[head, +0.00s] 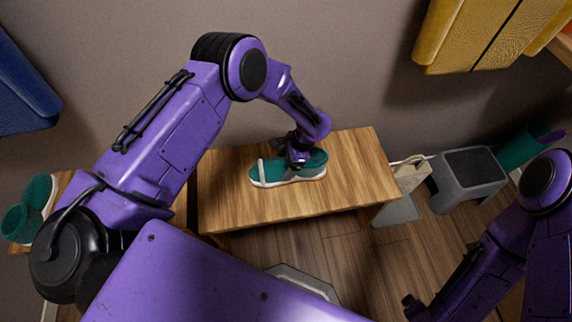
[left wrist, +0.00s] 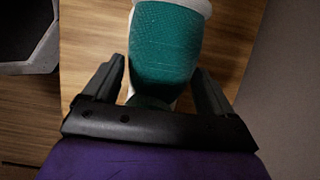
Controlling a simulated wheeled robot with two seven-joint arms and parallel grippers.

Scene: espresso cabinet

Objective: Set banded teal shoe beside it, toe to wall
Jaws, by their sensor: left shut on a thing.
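A teal shoe (head: 275,172) with a pale band near its left end and a white sole is at the wooden bench top, its length running roughly along the wall (head: 330,80). My left gripper (head: 299,158) is over the shoe's right part and shut on it. In the left wrist view the textured teal upper (left wrist: 168,55) lies between the two fingers (left wrist: 160,88). I cannot tell whether the sole bears on the bench. More teal footwear (head: 38,192) sits at the far left, partly hidden by my arm. My right gripper (head: 412,305) shows only partly at the bottom right.
The wooden bench (head: 350,165) has bare room on both sides of the shoe. A grey stool (head: 468,175), a pale bag (head: 411,175) and a teal object (head: 520,150) stand right of it. Blue (head: 22,90) and yellow (head: 480,35) padded pieces are on the wall.

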